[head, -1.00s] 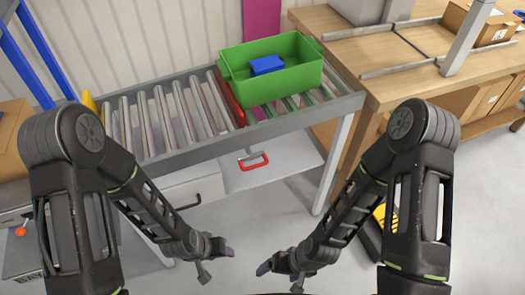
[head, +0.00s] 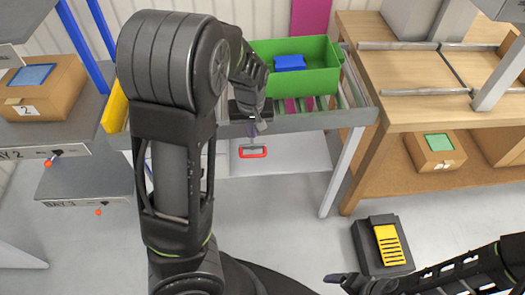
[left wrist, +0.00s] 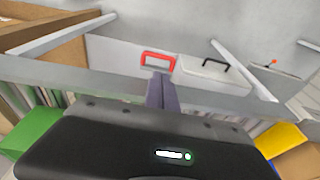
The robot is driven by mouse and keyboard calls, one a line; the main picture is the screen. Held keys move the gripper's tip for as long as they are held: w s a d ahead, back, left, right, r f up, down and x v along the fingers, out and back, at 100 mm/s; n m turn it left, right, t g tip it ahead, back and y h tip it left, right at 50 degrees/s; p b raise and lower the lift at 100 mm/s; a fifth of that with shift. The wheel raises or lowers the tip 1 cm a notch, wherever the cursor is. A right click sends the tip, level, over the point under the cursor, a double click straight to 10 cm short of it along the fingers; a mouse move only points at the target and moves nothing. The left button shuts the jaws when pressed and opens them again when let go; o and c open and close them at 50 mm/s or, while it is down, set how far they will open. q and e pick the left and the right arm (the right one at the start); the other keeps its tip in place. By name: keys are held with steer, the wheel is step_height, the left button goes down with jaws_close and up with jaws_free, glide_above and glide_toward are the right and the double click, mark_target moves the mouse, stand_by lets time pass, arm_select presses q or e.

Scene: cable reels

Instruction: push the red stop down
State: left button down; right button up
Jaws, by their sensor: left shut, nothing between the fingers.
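The red stop, a red bar across the conveyor beside the green crate a second ago, is hidden behind my left arm in the head view now. It does not show in the left wrist view. My left gripper (head: 253,130) is shut and empty, over the near rail of the conveyor (head: 300,122). Its closed purple fingers also show in the left wrist view (left wrist: 161,92), above the rail. I cannot tell whether they touch anything. My right gripper (head: 334,279) is low at the bottom right, far from the conveyor; its finger gap is unclear.
The green crate (head: 325,84), with a blue block (head: 290,62) in it, stands on the rollers. A red handle (head: 253,152) is below the rail. A wooden bench (head: 420,115) is at right, a yellow-topped pedal (head: 390,245) on the floor, boxes on shelves at left.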

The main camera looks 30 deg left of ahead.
arm_select(q)
steer(key=shift+w+d, duration=0.1)
steer(key=shift+d, duration=0.1)
steer(key=b, duration=0.2)
glide_toward(253, 156)
step_height(253, 156, down, 7)
steer(key=w, duration=0.1)
steer(key=shift+a, duration=0.4)
steer(key=shift+w, duration=0.15)
